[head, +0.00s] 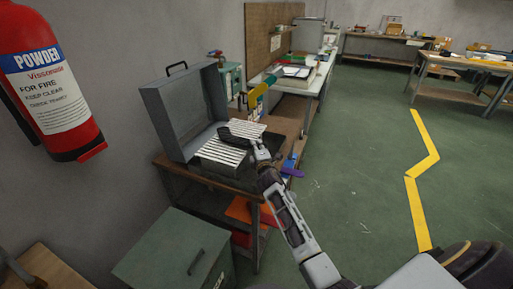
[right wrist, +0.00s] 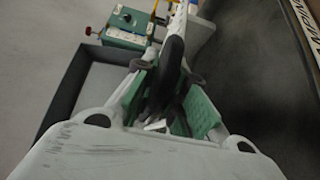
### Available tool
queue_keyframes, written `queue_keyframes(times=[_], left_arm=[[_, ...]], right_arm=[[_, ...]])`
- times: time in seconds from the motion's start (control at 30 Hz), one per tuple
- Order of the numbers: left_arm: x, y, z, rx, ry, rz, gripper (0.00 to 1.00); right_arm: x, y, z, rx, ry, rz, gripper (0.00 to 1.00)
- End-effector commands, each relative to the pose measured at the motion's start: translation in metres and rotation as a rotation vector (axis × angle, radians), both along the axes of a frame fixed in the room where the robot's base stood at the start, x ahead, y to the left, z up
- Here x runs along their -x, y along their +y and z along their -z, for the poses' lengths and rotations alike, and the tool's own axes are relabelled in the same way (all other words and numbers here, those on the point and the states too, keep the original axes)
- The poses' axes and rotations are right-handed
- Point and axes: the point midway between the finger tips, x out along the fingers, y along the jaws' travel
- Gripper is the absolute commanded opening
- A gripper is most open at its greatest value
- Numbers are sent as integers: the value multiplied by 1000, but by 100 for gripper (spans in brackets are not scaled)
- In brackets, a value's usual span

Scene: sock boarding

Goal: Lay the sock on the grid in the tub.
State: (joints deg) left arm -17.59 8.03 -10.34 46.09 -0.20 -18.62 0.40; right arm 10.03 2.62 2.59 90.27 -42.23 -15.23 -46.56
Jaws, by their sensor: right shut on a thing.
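The dark sock (head: 236,134) is in my right gripper (head: 260,152) over the far part of the pale slatted grid (head: 222,153). In the right wrist view the sock (right wrist: 173,68) stands between the green finger pads of my right gripper (right wrist: 168,110), which is shut on it. I cannot tell whether the sock touches the grid. The grid lies in the open grey metal tub, whose raised lid (head: 182,112) stands at the left. My left gripper is not in view.
The tub stands on a wooden bench. A green control box (right wrist: 127,25) is behind it in the right wrist view. A grey cabinet (head: 175,255) and a red fire extinguisher (head: 45,85) are at the left.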

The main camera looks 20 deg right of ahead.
Motion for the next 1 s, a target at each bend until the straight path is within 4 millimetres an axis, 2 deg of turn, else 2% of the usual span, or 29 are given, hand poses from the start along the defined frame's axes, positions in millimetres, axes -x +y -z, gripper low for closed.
queue_keyframes(times=[0.17, 0.43, 0.47, 0.63, 0.9, 1.0], left_arm=[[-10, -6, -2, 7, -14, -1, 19], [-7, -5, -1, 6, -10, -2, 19], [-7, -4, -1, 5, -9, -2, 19], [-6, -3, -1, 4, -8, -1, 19], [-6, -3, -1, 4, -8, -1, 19], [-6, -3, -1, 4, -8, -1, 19]], right_arm=[[1, 0, 5, 0, 6, 1, 0], [1, 0, 8, -1, 10, 1, 0], [1, 0, 8, -1, 10, 1, 17], [1, 0, 8, -1, 11, 1, 38], [1, 0, 5, 0, 6, 0, 38], [0, 1, 5, 0, 5, 0, 52]])
